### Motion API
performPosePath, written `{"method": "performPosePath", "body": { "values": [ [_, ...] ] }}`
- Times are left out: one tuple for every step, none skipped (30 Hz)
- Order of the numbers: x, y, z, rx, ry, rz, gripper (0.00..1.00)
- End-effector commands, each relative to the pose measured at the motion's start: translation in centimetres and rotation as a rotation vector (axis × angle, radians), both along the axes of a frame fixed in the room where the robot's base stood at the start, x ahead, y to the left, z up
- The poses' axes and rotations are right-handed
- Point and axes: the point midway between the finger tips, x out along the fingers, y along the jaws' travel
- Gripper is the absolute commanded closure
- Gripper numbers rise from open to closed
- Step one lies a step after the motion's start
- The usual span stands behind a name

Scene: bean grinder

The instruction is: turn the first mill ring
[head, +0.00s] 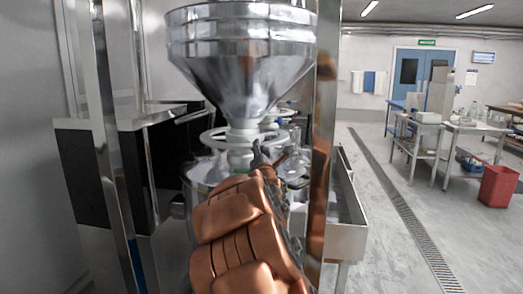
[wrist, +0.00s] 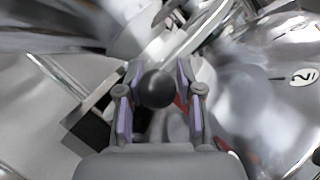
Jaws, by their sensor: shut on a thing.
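A pale mill ring (head: 212,138) circles the neck below a large steel funnel (head: 241,60) in the head view. My gripper (head: 258,158) is at the right front of this neck, largely hidden by my copper-coloured arm. In the wrist view my gripper (wrist: 158,92) has its two purple-padded fingers on either side of a dark round knob (wrist: 157,88) and is shut on it. How the knob joins the ring is hard to see.
A steel upright (head: 319,150) stands close to the right of my arm, and another post (head: 107,130) stands at the left. Open floor (head: 385,225), a red bin (head: 497,187) and benches are at the right.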

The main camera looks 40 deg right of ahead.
Motion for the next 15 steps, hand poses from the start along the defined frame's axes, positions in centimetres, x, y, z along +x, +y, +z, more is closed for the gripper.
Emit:
{"method": "performPosePath", "body": {
  "values": [
    [0.13,0.19,0.29,-0.005,-0.004,0.005,0.92],
    [0.14,0.21,0.31,-0.005,-0.004,0.005,0.95],
    [0.16,0.22,0.33,-0.006,-0.004,0.006,0.99],
    [0.15,0.22,0.35,-0.006,-0.004,0.006,1.00],
    [0.16,0.24,0.36,-0.006,-0.004,0.006,1.00],
    [0.16,0.25,0.39,-0.006,-0.005,0.006,1.00],
    [0.18,0.26,0.40,-0.007,-0.005,0.006,1.00],
    [0.18,0.27,0.41,-0.007,-0.006,0.006,1.00],
    [0.19,0.29,0.41,-0.007,-0.005,0.007,1.00],
    [0.20,0.29,0.45,-0.008,-0.006,0.007,1.00],
    [0.21,0.31,0.46,-0.008,-0.006,0.007,1.00],
    [0.23,0.32,0.48,-0.009,-0.006,0.008,1.00],
    [0.23,0.34,0.49,-0.009,-0.006,0.008,1.00],
    [0.23,0.35,0.51,-0.009,-0.006,0.007,1.00],
    [0.25,0.36,0.52,-0.010,-0.006,0.008,1.00]
  ]
}}
